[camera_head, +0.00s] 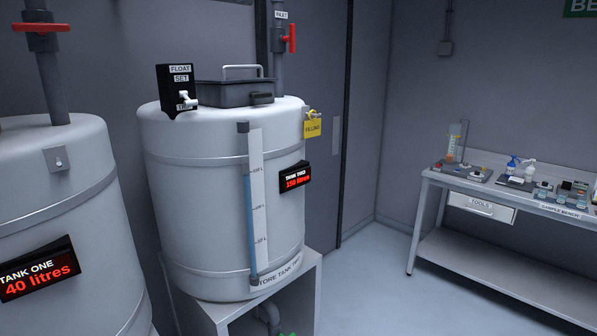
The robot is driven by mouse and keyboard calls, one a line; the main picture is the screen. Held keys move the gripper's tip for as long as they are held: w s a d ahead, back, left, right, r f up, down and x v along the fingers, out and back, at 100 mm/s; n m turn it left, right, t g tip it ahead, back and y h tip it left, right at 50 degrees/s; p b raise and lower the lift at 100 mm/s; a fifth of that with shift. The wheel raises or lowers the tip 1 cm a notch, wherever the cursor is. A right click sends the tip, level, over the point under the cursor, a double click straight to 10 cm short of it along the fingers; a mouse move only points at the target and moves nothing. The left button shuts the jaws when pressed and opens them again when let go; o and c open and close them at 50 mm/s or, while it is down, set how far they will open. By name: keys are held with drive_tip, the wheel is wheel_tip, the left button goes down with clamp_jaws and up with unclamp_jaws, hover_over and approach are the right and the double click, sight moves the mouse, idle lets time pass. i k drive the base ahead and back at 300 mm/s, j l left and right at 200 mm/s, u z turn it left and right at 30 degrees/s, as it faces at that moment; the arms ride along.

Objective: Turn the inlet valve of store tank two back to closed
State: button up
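Store tank two (200,220) is a white drum on a grey stand in the middle of the view. A grey pipe (278,82) rises from the back right of its lid. The inlet valve's red handle (291,38) sits on this pipe, under a small white label (281,15). The handle stands upright, along the pipe. A red display (296,177) on the tank seems to read about 150 litres. A yellow tag (312,128), seemingly reading "FILLING", hangs at the tank's upper right edge. My gripper is not in view.
Tank one (85,200), display "40 litres", stands at left; its red handle (40,27) lies across its pipe. A lidded hatch (235,93) and black float-set box (178,88) top tank two. A sample bench (500,190) is at right. Floor between is clear.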

sight(290, 39)
drive_tip(key=i+l, duration=0.3)
drive_tip(key=i, duration=0.2)
drive_tip(key=i+l+u, duration=0.1)
drive_tip(key=i+l, duration=0.2)
drive_tip(key=i, duration=0.15)
